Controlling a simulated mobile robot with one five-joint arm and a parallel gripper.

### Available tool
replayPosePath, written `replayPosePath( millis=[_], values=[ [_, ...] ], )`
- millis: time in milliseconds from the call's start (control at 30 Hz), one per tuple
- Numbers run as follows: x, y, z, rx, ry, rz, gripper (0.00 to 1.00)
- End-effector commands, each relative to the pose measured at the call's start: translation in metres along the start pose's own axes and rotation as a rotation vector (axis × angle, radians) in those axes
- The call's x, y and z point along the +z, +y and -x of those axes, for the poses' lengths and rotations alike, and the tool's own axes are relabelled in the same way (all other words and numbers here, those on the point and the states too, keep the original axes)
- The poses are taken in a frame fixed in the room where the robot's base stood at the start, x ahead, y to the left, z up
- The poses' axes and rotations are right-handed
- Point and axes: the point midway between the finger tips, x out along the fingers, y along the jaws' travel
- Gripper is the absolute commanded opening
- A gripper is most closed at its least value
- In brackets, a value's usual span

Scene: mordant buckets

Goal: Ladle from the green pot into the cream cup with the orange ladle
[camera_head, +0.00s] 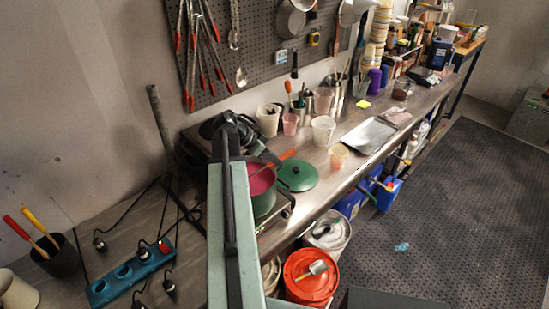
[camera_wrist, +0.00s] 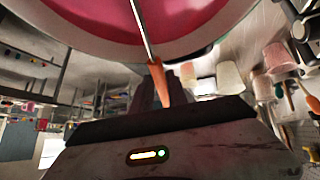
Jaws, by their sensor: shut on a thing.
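The green pot (camera_head: 264,204) stands on the bench, partly behind my arm, with pinkish-red liquid (camera_head: 261,181) inside. The orange ladle's handle (camera_head: 287,155) shows just beyond my gripper (camera_head: 270,157). In the wrist view my gripper (camera_wrist: 170,88) is shut on the orange handle (camera_wrist: 158,80). The ladle's thin metal shaft (camera_wrist: 142,28) runs up across the pot's pink interior (camera_wrist: 85,18); its bowl is not visible. A small cream cup (camera_head: 338,158), yellowish-orange low down, stands apart to the right, near the bench's front edge.
A green lid (camera_head: 297,175) lies right beside the pot. White cups (camera_head: 323,131) and tool holders stand behind. A metal tray (camera_head: 369,137) lies farther right. A blue power strip (camera_head: 130,275) with cables is at left. An orange-red bucket (camera_head: 310,280) stands below the bench edge.

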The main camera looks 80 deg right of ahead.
Motion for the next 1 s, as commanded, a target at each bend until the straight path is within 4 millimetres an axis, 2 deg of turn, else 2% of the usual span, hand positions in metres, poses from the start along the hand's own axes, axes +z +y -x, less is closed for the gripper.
replayPosePath(
  millis=[567,1000],
  values=[
    [-0.001,0.000,0.001,0.000,0.000,0.000,0.00],
    [-0.017,0.004,0.020,0.000,0.000,0.000,0.00]
  ],
)
